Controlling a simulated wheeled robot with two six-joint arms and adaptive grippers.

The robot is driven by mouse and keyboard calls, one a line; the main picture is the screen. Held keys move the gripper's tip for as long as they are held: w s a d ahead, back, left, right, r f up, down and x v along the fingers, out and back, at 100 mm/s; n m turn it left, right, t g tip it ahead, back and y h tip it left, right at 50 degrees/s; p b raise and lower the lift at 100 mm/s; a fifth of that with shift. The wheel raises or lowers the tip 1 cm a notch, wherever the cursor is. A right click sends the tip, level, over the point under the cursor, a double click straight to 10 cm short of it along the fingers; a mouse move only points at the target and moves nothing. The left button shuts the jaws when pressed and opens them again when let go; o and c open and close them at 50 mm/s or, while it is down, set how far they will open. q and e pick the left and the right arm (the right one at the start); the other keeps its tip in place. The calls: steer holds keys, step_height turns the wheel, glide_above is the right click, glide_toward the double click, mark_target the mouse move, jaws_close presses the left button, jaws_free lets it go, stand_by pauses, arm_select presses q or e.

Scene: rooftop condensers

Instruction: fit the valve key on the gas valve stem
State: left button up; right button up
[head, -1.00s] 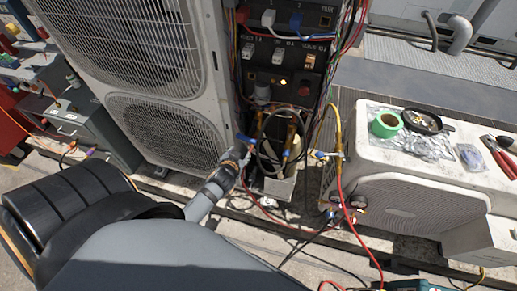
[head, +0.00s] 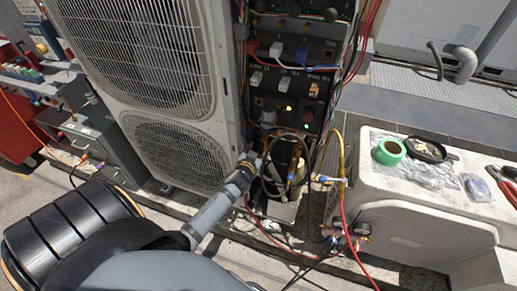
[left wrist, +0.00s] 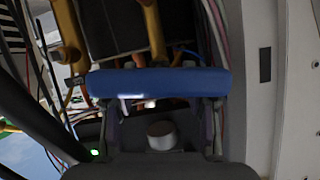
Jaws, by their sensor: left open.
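My left gripper (head: 250,160) is open in front of the lower part of the open condenser cabinet. In the left wrist view, a blue bar (left wrist: 160,82) lies crosswise just ahead of the gripper. It may be the valve key's handle; I cannot tell whether the fingers touch it. Brass-coloured pipes (left wrist: 155,30) stand behind the bar and also show in the head view (head: 297,165). The gas valve stem cannot be made out; hoses, the bar and my gripper hide that area. My right gripper is not in view.
A tall condenser (head: 170,70) stands left of the cabinet. Black, red and yellow hoses (head: 343,165) hang close by on the right. A low white unit (head: 420,235) carries green tape (head: 389,152), a black dish (head: 428,149) and red pliers (head: 502,183).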

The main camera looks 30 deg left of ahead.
arm_select(q)
steer(key=shift+x, duration=0.9)
jaws_close()
